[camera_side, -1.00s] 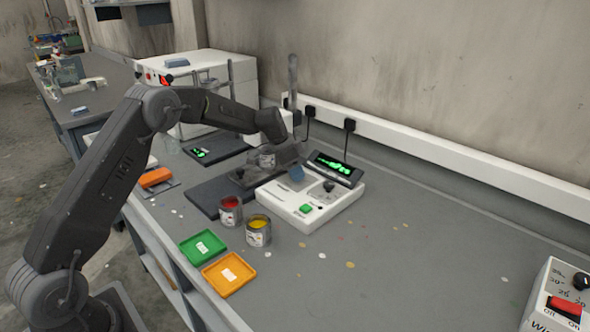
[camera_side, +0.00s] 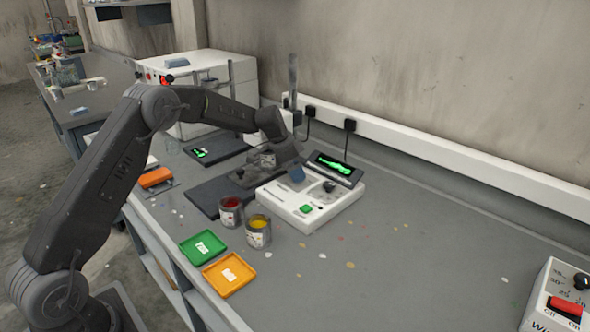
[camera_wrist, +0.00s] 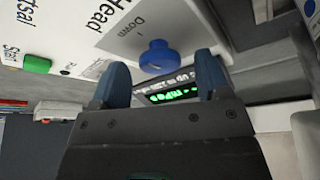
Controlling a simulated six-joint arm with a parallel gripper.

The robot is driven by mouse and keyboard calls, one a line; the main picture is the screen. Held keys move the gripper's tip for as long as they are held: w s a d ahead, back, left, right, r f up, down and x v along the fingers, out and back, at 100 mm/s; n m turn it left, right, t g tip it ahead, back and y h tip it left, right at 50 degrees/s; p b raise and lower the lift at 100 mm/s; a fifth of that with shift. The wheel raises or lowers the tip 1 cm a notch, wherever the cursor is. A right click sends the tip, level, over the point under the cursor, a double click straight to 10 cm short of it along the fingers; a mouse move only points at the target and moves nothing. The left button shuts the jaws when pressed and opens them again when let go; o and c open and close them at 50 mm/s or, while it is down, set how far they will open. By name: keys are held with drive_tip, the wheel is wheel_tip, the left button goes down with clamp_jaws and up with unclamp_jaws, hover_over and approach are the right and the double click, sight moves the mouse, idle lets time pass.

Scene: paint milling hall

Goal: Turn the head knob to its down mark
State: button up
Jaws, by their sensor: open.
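The blue head knob (camera_wrist: 159,56) sits on the white panel of the control box (camera_side: 285,211), below the printed words Head and Down in the wrist view. Which way its pointer faces is hard to tell. My gripper (camera_wrist: 162,78) is open, with one blue-grey finger on each side of the knob's near side in the wrist view. No contact with the knob is visible.
A green button (camera_wrist: 37,65) and a black knob (camera_side: 329,186) are on the same box. A display with green characters (camera_side: 335,165) stands behind it. The bench right is mostly clear.

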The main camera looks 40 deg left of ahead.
drive_tip(key=v, duration=1.3)
drive_tip(key=shift+r, duration=0.15)
drive_tip(key=shift+s+a, duration=0.1)
drive_tip(key=shift+a, duration=0.05)
drive_tip(key=s+d+r+n+y, duration=0.1)
drive_tip(key=s+d+r, duration=0.35)
drive_tip(key=s, duration=0.35)
drive_tip(key=s+d+r+n, duration=0.2)
drive_tip(key=s+d+r, duration=0.2)
drive_tip(key=s+d, duration=0.25)
drive_tip(key=s+d+f+n+t, duration=0.1)
drive_tip(key=s+d+f, duration=0.1)
drive_tip(key=s, duration=0.8)
drive_tip(key=s+d+f+n+y, duration=0.1)
drive_tip(key=s+d+f+n, duration=0.1)
drive_tip(key=s, duration=0.9)
drive_tip(key=shift+d+f+t, duration=0.4)
drive_tip(key=shift+d+f, duration=0.1)
drive_tip(key=shift+d, duration=0.25)
